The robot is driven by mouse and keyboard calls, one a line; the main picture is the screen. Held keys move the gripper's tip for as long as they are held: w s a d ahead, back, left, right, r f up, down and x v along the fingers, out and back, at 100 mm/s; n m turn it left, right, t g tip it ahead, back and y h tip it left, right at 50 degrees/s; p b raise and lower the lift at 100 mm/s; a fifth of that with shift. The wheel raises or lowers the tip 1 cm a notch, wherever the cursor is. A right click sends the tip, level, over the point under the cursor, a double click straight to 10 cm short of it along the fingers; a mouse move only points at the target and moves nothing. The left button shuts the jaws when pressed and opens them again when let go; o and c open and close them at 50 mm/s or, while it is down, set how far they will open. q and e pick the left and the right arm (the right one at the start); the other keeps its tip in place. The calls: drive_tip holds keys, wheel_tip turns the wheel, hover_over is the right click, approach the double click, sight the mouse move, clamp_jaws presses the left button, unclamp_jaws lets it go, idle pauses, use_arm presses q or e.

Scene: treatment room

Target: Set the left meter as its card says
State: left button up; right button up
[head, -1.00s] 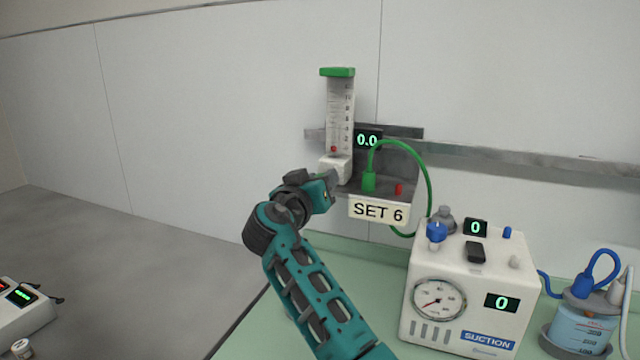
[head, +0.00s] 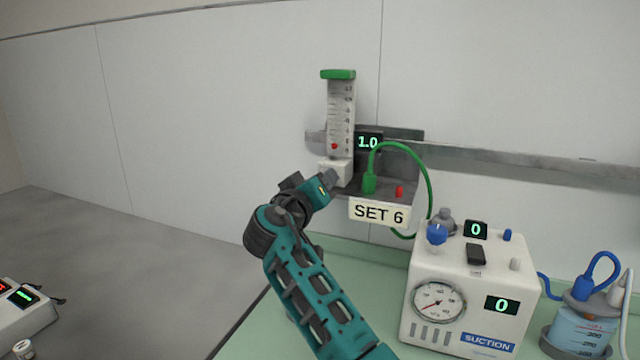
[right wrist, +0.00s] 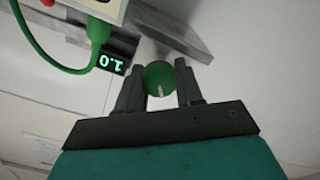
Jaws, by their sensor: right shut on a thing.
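The left meter (head: 341,115) is a clear upright tube with a green cap on the wall rail, with a red ball low in it. Its display (head: 368,142) reads 1.0, and it also shows in the right wrist view (right wrist: 111,63). The card (head: 379,212) below reads SET 6. My right gripper (head: 328,179) is at the meter's base. In the right wrist view its fingers (right wrist: 160,84) are shut on a round green knob (right wrist: 159,74) with a white mark. The knob is hidden in the head view. My left gripper is not in view.
A white suction unit (head: 467,289) with a gauge and displays reading 0 stands on the green counter at right. A jar (head: 582,330) with blue tubing is beside it. A green hose (head: 430,190) loops from the meter's shelf. The grey worktop (head: 120,265) at left is largely clear.

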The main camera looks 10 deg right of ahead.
drive_tip(key=o, duration=1)
drive_tip(key=shift+s, duration=0.1)
drive_tip(key=shift+f, duration=0.2)
